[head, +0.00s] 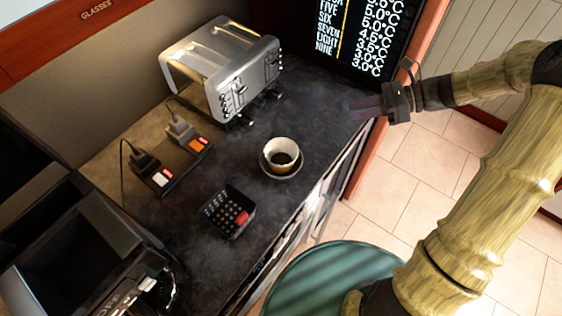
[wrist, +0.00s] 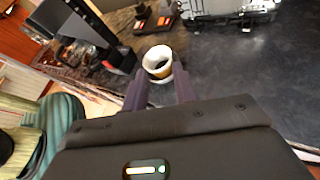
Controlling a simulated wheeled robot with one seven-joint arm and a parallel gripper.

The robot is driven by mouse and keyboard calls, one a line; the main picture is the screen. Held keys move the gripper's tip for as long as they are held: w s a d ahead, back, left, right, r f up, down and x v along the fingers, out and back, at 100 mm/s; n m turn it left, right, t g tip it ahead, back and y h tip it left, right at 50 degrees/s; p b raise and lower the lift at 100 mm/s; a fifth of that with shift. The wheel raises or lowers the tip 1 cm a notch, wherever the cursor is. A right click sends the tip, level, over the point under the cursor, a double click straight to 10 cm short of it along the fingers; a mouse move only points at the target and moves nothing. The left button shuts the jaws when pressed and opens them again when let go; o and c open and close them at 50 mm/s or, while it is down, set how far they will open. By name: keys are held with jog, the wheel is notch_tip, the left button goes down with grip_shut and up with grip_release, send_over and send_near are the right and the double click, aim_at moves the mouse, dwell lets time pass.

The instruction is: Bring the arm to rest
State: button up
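My arm (head: 490,185), in wood-patterned yellow-green links, reaches up the right side of the head view and bends back to the left. My gripper (head: 366,107) is at the right edge of the dark counter, in front of the menu board. In the wrist view its two purple fingers (wrist: 160,86) stand apart with nothing between them, so it is open. A white cup with dark liquid (head: 281,153) stands upright on a saucer on the counter. The cup also shows beyond the fingertips in the wrist view (wrist: 157,62), apart from them.
The dark counter (head: 313,115) holds a silver toaster (head: 225,62), a keypad (head: 230,212), two plugs in sockets (head: 188,133) and a black appliance (head: 85,250) at the left. A menu board (head: 352,35) stands behind. Tiled floor (head: 420,165) is clear to the right of the counter.

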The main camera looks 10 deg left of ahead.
dwell(0.4)
jog(key=s+d+f+n+t+h, duration=0.1)
jog(key=s+d+n+h, duration=0.3)
jog(key=n, duration=0.5)
jog(key=s+d+n+t+h, duration=0.4)
jog(key=s+d+n+h, duration=0.1)
jog(key=s+n+h, duration=0.4)
jog(key=shift+s+d+f, duration=0.3)
jog(key=shift+s+f, duration=0.1)
jog(key=shift+s, duration=0.35)
